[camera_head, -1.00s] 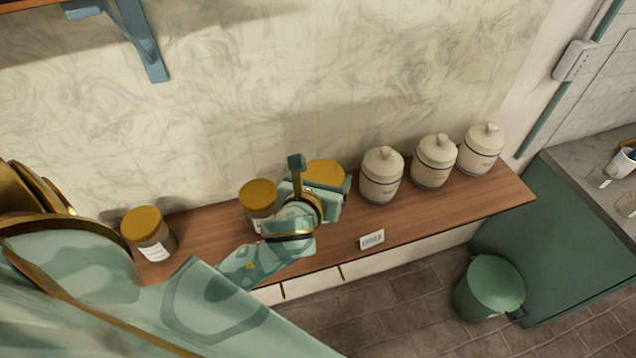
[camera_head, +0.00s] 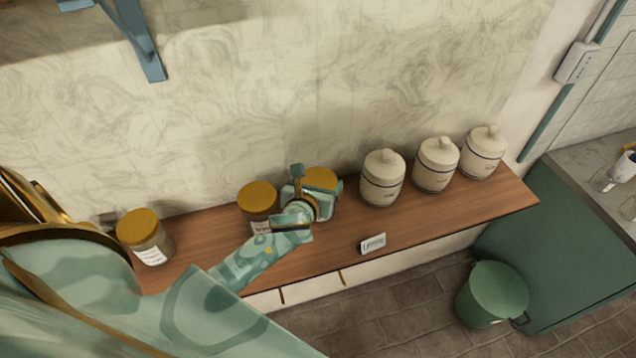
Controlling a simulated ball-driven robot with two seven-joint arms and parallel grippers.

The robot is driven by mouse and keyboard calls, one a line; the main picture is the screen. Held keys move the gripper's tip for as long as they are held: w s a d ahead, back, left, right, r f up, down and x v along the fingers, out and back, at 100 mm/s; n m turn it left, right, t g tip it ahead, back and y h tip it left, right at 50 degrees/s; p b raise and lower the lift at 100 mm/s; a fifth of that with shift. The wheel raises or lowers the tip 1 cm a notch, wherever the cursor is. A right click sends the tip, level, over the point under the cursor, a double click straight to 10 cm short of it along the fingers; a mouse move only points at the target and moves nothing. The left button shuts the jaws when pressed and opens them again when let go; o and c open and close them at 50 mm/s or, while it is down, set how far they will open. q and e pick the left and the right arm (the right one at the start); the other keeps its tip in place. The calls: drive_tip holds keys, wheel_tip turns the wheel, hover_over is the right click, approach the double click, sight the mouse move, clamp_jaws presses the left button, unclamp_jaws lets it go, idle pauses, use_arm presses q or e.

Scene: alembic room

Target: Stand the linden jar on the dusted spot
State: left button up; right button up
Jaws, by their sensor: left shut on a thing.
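A jar with a mustard-gold lid (camera_head: 320,178) is in the jaws of my left gripper (camera_head: 315,196), over the wooden shelf (camera_head: 440,210). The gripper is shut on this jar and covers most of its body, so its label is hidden. I cannot tell whether its base touches the wood. A similar gold-lidded jar (camera_head: 258,201) stands just left of the gripper, and another (camera_head: 146,236) stands at the shelf's left part. A small lettered card (camera_head: 373,244) stands at the front edge, its word too small to read surely. I cannot make out a dusted spot.
Three cream lidded canisters (camera_head: 382,178) stand in a row on the shelf's right half. A patterned wall (camera_head: 250,90) rises behind. The wood in front of the canisters is clear. A green bin (camera_head: 492,294) stands on the floor below at right.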

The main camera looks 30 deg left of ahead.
use_arm(q)
drive_tip(key=shift+f, duration=0.1)
drive_tip(key=o, duration=1.5)
drive_tip(key=v, duration=1.2)
